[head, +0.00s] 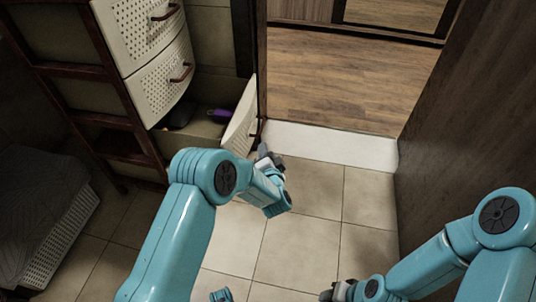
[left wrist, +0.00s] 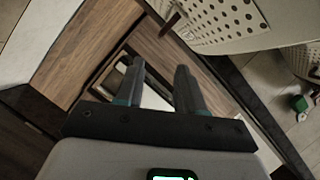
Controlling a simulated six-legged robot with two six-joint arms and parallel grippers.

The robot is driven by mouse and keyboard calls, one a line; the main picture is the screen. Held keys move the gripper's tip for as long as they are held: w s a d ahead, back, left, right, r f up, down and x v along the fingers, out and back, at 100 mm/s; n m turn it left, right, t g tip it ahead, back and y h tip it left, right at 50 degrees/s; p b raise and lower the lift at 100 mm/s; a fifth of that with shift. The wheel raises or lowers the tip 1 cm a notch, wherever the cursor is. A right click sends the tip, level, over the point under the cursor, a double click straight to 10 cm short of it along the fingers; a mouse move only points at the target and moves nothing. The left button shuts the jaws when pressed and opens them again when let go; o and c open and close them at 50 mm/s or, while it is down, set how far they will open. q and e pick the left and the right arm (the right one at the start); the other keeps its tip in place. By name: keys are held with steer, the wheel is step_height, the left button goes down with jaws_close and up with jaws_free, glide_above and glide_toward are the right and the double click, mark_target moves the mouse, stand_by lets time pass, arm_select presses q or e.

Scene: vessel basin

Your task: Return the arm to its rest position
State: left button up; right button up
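My left arm comes in from the left in the head view, and its gripper (head: 267,157) is just beside the front of the pulled-out lower drawer (head: 240,122). In the left wrist view the two fingers of the left gripper (left wrist: 159,88) stand apart with nothing between them. The perforated drawer front also shows there (left wrist: 215,22), above and to the right of the fingers, with its dark handle (left wrist: 174,20). I cannot tell whether the gripper touches the drawer. My right gripper (head: 338,292) is low at the bottom edge of the head view; its fingers are not clear.
The open drawer holds a purple item (head: 219,115) and a dark item. Closed drawers (head: 163,80) stand above it. A grey-covered basket (head: 62,235) is at left. A white threshold (head: 335,145) leads to a wooden floor. A dark door (head: 460,110) stands at right. The tiled floor (head: 300,245) is clear.

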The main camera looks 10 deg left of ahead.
steer(key=shift+s+d, duration=0.15)
steer(key=shift+s, duration=0.15)
stand_by(0.4)
